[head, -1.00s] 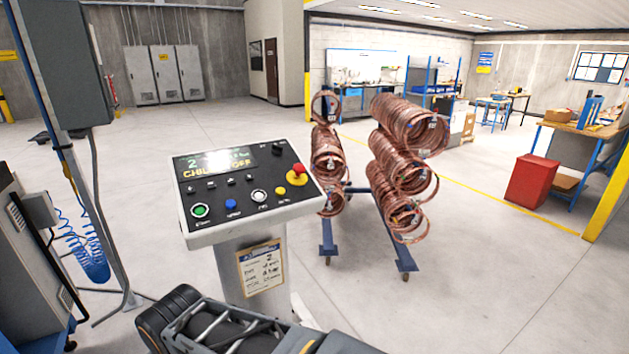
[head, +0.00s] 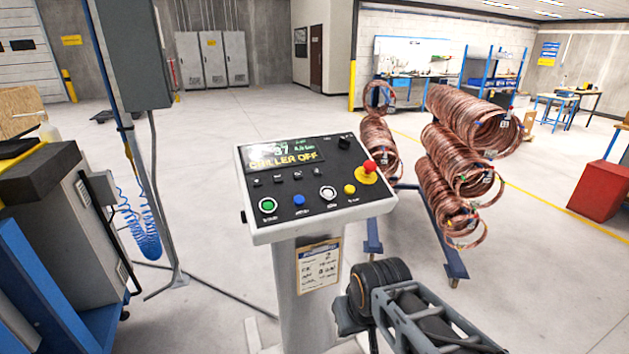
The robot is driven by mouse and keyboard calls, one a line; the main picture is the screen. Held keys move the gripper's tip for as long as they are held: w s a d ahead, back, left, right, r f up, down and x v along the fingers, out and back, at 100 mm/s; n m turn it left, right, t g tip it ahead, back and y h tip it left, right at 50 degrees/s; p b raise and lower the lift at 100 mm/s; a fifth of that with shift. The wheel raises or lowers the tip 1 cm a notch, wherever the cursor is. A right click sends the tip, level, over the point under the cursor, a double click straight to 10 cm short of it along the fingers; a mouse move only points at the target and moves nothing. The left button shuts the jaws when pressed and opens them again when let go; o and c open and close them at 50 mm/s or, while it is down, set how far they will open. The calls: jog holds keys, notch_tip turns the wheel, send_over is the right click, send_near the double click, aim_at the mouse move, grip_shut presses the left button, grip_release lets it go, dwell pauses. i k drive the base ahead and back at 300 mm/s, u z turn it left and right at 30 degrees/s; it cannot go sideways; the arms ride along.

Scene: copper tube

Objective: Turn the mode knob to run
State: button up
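The control panel (head: 315,222) stands on a grey pedestal in the middle of the head view, its black face tilted up. A small black knob (head: 344,142) sits at its top right, above the red emergency button (head: 369,167); it looks like the mode knob, but its marks and pointer are too small to read. The display (head: 285,156) reads "CHILLER OFF". Green, blue, white and yellow buttons line the lower face. Part of my arm shows at the bottom right, below and apart from the panel. My gripper cannot be made out.
A blue rack with copper coils (head: 470,165) stands close behind the panel to the right. A grey machine (head: 70,215) and a post with a hanging blue hose (head: 140,235) are at the left.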

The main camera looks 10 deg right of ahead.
aim_at(344, 143)
jog(key=z, duration=1.7)
jog(key=i, duration=0.75)
jog(key=u, duration=2.3)
